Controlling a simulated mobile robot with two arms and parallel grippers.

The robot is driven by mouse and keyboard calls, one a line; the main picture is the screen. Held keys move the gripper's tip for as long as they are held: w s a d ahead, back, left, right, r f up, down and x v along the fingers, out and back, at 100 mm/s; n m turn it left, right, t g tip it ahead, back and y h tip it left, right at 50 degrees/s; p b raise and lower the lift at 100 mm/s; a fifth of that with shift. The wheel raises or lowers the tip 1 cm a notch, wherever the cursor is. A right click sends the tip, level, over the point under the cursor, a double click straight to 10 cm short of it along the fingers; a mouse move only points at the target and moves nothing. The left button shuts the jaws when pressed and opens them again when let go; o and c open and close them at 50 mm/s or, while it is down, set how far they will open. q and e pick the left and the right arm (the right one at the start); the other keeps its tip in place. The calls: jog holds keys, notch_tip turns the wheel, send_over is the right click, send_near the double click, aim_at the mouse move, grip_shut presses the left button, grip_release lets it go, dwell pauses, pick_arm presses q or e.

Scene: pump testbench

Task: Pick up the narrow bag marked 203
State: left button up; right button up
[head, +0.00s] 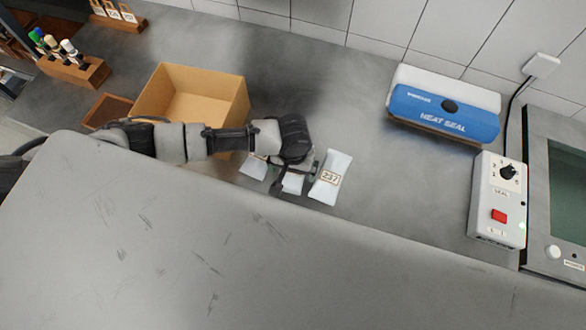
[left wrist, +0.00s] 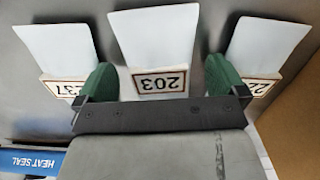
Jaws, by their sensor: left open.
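The narrow bag marked 203 is white with a framed label and lies in the middle of three bags in the left wrist view (left wrist: 155,40). In the head view the bag (head: 293,184) is partly hidden under my left gripper (head: 294,180). My left gripper is open, with one green finger on each side of bag 203 in the left wrist view (left wrist: 161,78). I cannot tell whether the fingers touch it. Bag 237 (head: 332,172) lies to its right in the head view. A third bag (head: 253,168) lies to the left, its number partly hidden.
An open cardboard box (head: 190,98) stands behind my left arm. A blue heat sealer (head: 445,112) is at the back right, with a control box (head: 498,200) beside a screen unit (head: 560,200). The grey counter between bags and sealer is clear.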

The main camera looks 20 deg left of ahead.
pick_arm(q)
jog(key=c, duration=1.1)
